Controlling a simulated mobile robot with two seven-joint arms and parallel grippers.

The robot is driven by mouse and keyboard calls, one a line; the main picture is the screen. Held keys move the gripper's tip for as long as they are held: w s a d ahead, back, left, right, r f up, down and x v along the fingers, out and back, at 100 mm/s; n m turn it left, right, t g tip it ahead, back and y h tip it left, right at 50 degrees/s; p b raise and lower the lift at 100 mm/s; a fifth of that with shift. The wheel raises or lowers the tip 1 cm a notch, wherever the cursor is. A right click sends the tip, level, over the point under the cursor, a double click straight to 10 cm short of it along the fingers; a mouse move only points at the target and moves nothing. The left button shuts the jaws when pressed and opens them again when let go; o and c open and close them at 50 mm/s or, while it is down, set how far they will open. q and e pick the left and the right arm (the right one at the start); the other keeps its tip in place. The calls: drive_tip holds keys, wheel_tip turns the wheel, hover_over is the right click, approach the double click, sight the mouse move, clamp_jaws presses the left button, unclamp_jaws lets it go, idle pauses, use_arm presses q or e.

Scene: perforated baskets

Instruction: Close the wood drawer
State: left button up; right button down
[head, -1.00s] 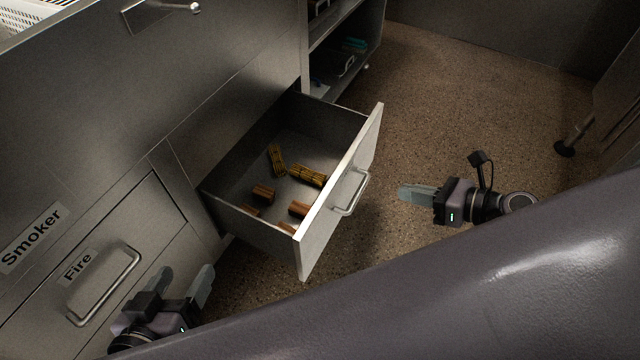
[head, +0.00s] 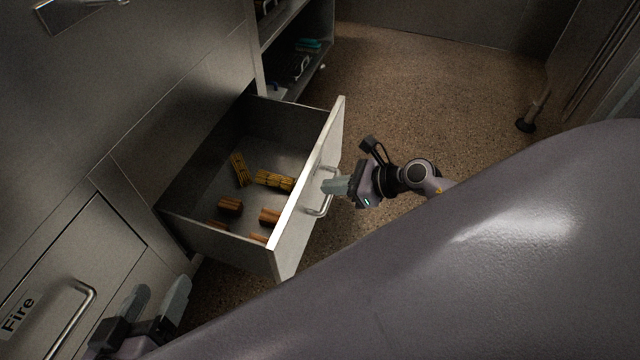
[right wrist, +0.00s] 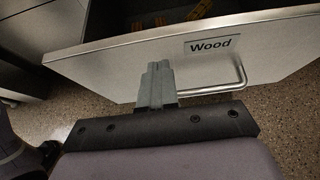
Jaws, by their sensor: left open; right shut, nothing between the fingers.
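The wood drawer (head: 306,197) is pulled out of the metal cabinet, with several small brown and yellow wood pieces (head: 272,180) inside. Its front carries a "Wood" label (right wrist: 212,45) and a bar handle (right wrist: 215,88) in the right wrist view. My right gripper (head: 328,186) is shut and empty, its fingertips at the handle in front of the drawer front; I cannot tell whether they touch it. In the right wrist view its closed fingers (right wrist: 157,82) overlap the lower part of the front, left of the label. My left gripper (head: 160,298) is open and empty at the lower left, beside the cabinet.
An open shelf unit (head: 298,50) stands behind the wood drawer. The speckled floor (head: 430,90) is clear to the right. A table leg with a black foot (head: 527,124) stands at the far right.

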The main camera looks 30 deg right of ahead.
sight(306, 183)
drive_tip(key=shift+w+a+r, duration=0.1)
drive_tip(key=shift+w+a, duration=0.95)
drive_tip(key=shift+w, duration=0.2)
use_arm(q)
drive_tip(key=shift+s+a+f, duration=0.1)
drive_tip(key=shift+a+f, duration=0.05)
drive_tip(key=shift+a, duration=0.05)
